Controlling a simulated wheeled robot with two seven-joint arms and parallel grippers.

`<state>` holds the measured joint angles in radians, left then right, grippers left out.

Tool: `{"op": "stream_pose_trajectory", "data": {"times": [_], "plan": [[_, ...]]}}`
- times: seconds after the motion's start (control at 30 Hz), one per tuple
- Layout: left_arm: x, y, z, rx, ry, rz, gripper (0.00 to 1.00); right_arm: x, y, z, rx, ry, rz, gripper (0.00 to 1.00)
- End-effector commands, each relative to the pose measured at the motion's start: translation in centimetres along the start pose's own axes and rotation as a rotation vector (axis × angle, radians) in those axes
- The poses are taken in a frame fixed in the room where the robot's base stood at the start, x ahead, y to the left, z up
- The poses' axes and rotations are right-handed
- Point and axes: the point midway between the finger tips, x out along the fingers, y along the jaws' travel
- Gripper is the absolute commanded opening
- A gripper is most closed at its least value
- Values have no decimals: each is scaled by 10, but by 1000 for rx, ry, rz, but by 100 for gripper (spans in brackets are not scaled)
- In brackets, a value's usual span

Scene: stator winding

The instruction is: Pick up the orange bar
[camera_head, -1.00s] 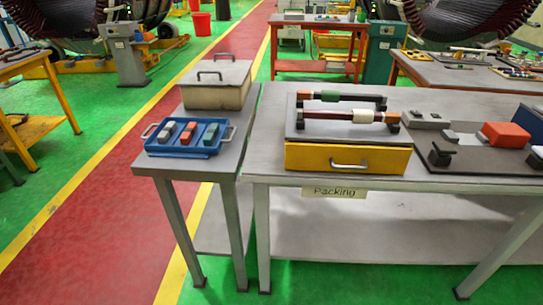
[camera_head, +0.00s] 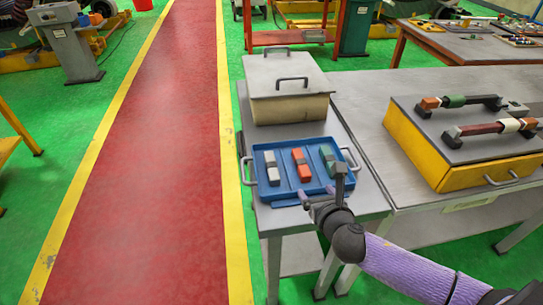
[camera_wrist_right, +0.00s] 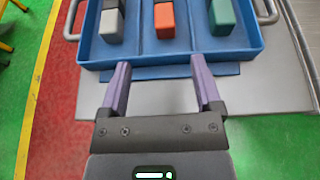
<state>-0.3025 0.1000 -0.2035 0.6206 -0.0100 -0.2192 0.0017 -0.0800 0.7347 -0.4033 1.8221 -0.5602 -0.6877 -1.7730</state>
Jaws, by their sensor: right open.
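The orange bar (camera_head: 301,164) lies in the middle compartment of the blue tray (camera_head: 262,190), between a grey-white bar (camera_head: 272,167) and a green bar (camera_head: 328,159). In the right wrist view the orange bar (camera_wrist_right: 164,20) is at the top, ahead of the fingers and in line with the gap between them. My right gripper (camera_head: 322,195) is at the tray's front edge, short of the bar. Its two purple fingers (camera_wrist_right: 163,88) are apart with nothing between them. My left gripper is not in view.
The tray has grey side handles and stands on a narrow grey table (camera_head: 366,201). A lidded beige box (camera_head: 290,105) stands behind it. A yellow drawer unit (camera_head: 420,150) with bars on top is to the right, on a larger table.

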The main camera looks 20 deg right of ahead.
Motion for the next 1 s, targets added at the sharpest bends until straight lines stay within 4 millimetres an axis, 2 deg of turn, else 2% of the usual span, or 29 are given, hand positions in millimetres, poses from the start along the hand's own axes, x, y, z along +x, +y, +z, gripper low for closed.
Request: {"op": "stream_pose_trajectory", "data": {"times": [0.1,0.27,0.43,0.53,0.73,0.77,1.0], "plan": [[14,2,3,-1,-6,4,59,26,0,-3,1,-2,-2,82],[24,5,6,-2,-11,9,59,50,0,-4,2,-1,-1,82],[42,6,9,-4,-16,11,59,85,-2,-5,4,0,-2,82],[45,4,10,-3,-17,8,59,95,-2,-4,4,1,-1,82],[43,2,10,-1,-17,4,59,95,-2,-1,3,1,0,82],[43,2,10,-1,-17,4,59,95,-2,-1,3,1,0,78],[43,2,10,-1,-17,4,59,94,-2,-1,3,1,0,27]]}}
